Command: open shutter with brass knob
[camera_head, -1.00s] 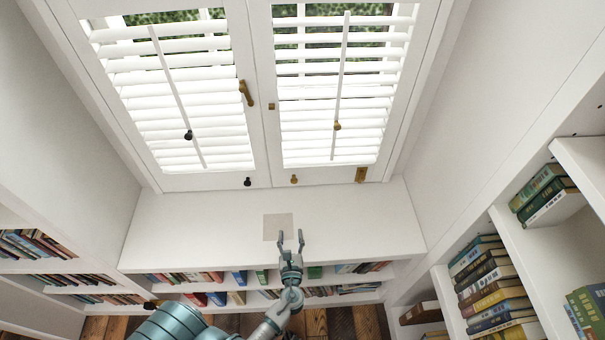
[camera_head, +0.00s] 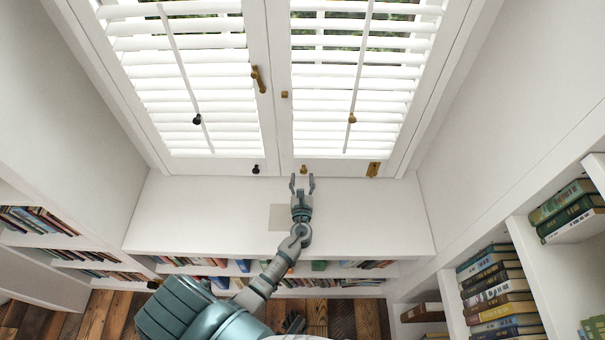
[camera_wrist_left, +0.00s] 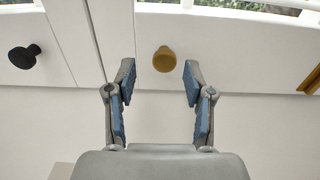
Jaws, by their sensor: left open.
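The right shutter (camera_head: 335,167) is shut beside the left shutter (camera_head: 213,166). A brass knob (camera_head: 304,169) sits low on the right shutter near the middle seam; it also shows in the left wrist view (camera_wrist_left: 163,59). A black knob (camera_head: 256,169) sits low on the left shutter. My left gripper (camera_head: 301,182) is open and empty just below the brass knob in the head view. In the left wrist view its open fingers (camera_wrist_left: 158,78) stand to either side of the knob's line, with the knob slightly beyond the tips. My right gripper does not show clearly.
A brass latch handle (camera_head: 258,79) is on the left shutter's inner frame. A brass plate (camera_head: 373,169) is at the right shutter's lower corner. The white sill (camera_head: 375,220) is clear except for a beige square (camera_head: 283,217). Bookshelves (camera_head: 531,270) stand on both sides.

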